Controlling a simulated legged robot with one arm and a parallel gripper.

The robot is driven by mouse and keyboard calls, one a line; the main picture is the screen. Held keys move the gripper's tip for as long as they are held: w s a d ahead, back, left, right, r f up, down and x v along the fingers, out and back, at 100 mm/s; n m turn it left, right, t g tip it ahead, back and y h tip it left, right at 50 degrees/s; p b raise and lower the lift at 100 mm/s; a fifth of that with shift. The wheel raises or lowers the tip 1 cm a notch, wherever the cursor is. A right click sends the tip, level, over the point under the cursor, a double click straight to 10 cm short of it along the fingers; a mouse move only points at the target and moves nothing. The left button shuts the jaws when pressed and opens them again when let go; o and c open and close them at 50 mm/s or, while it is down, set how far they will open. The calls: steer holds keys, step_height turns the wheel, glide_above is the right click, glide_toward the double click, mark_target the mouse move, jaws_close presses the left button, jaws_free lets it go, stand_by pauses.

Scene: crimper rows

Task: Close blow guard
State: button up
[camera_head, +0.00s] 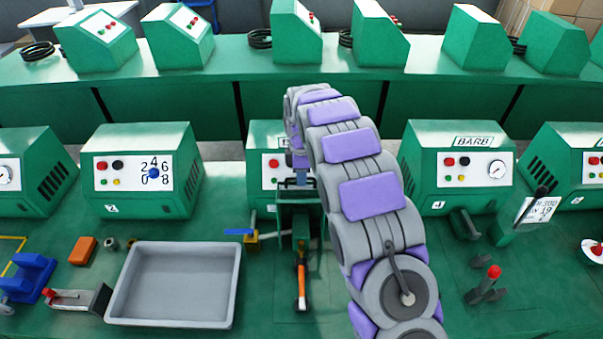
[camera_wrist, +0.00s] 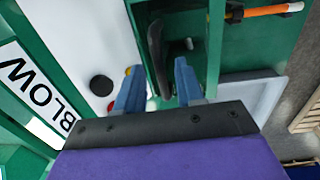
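The blow machine is the green box with a white panel (camera_wrist: 85,30) and a BLOW label (camera_wrist: 38,90) in the wrist view. In the head view its body (camera_head: 262,140) is partly hidden behind my arm. A green guard-like part (camera_wrist: 216,45) stands beside the panel, with a dark curved handle (camera_wrist: 156,45) near it. My gripper (camera_wrist: 159,75) is open, its two blue-grey fingers on either side of the handle's lower part, with gaps visible. Contact cannot be told. In the head view the gripper (camera_head: 299,181) is small and mostly hidden by my arm, above the green frame (camera_head: 300,225).
An orange-handled lever (camera_head: 301,283) is in front of the frame, and a blue-handled valve (camera_head: 250,238) to its left. A grey tray (camera_head: 180,247) lies left on the green bench. Similar green machines (camera_head: 145,170) stand on both sides, with another row behind.

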steer(key=shift+c, duration=0.3)
jaws_close()
stand_by(0.3)
